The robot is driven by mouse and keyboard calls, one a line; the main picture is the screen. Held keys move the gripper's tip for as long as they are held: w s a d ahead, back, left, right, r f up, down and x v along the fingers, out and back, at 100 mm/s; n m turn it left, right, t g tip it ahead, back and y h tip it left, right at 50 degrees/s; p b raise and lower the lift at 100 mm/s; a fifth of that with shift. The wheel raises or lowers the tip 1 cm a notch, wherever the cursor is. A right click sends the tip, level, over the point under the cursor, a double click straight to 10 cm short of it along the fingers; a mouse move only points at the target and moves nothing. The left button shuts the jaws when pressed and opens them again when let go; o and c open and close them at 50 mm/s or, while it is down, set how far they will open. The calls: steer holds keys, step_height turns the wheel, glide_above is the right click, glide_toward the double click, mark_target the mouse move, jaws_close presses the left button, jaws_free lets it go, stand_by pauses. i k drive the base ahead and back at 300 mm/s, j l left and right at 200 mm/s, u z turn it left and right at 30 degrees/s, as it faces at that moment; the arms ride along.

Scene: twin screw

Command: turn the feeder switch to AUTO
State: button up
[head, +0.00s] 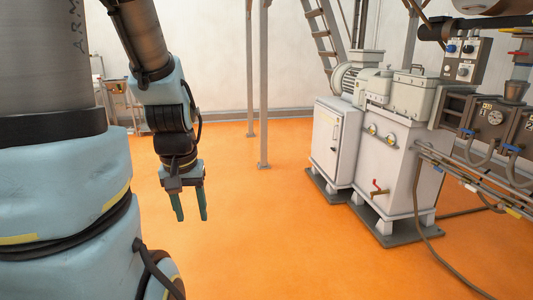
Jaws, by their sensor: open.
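My gripper (191,216) hangs at the left of the head view, pointing down over bare orange floor. Its two fingers are apart with nothing between them. A small grey control box (466,59) at the upper right carries several knobs, one blue and others dark or light. I cannot tell which knob is the feeder switch, and no AUTO label is readable. My gripper is far to the left of the box and lower in the picture, touching nothing.
A pale grey machine (387,160) with a motor stands right of centre. Pipes and cables (470,177) run along the right edge, with a gauge panel (493,118) above them. Thin posts (263,80) and a ladder (326,40) stand behind. The middle floor is clear.

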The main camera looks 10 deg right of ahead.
mark_target(467, 49)
steer(key=i+l+u, duration=0.1)
steer(key=i+l, duration=1.25)
steer(key=i, duration=0.1)
